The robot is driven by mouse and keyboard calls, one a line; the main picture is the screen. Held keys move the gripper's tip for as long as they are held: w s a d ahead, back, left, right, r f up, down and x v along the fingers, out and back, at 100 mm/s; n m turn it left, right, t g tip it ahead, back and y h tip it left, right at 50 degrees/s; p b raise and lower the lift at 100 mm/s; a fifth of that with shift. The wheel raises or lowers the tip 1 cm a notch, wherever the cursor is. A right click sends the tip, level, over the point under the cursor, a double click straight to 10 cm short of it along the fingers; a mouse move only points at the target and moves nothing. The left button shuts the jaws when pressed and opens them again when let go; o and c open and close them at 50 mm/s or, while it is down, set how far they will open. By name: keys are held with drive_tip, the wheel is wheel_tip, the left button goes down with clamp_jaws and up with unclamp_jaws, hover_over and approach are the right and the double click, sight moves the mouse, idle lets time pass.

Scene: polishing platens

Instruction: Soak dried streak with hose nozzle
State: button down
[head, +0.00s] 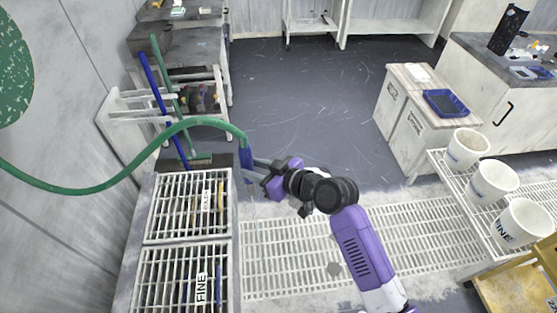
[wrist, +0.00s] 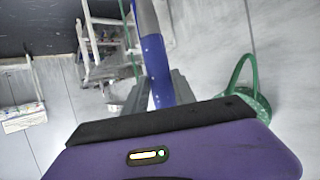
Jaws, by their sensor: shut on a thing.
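The blue hose nozzle (head: 246,158) is at the end of a green hose (head: 85,190) that arches in from the left wall. My gripper (head: 262,177) is shut on the nozzle, above the right edge of the grated sink units. In the wrist view the nozzle (wrist: 158,72) stands between my two fingers (wrist: 159,92). In the head view a faint pale line runs down below the nozzle; I cannot tell if it is water. I cannot make out the dried streak in either view.
Two grated bays (head: 186,270) stand at left, one labelled FINE. A blue-handled tool (head: 163,98) and a green-handled brush (head: 201,157) lean behind them. White buckets (head: 522,222) stand on a rack (head: 458,205) at right. A floor grating (head: 300,240) lies between; the grey floor beyond is clear.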

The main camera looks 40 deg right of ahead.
drive_tip(key=w+a+r+p, duration=0.2)
drive_tip(key=w+a+p, duration=0.25)
drive_tip(key=a, duration=0.45)
drive_tip(key=s+a+r+p, duration=0.3)
drive_tip(key=s+a, duration=0.4)
drive_tip(key=a, duration=0.4)
drive_tip(key=s+a+r+p, duration=0.3)
drive_tip(key=s+a, duration=0.5)
drive_tip(key=a, duration=0.4)
drive_tip(key=shift+s+a+r, duration=0.25)
drive_tip(key=shift+a+r, duration=0.05)
drive_tip(key=shift+r, duration=0.55)
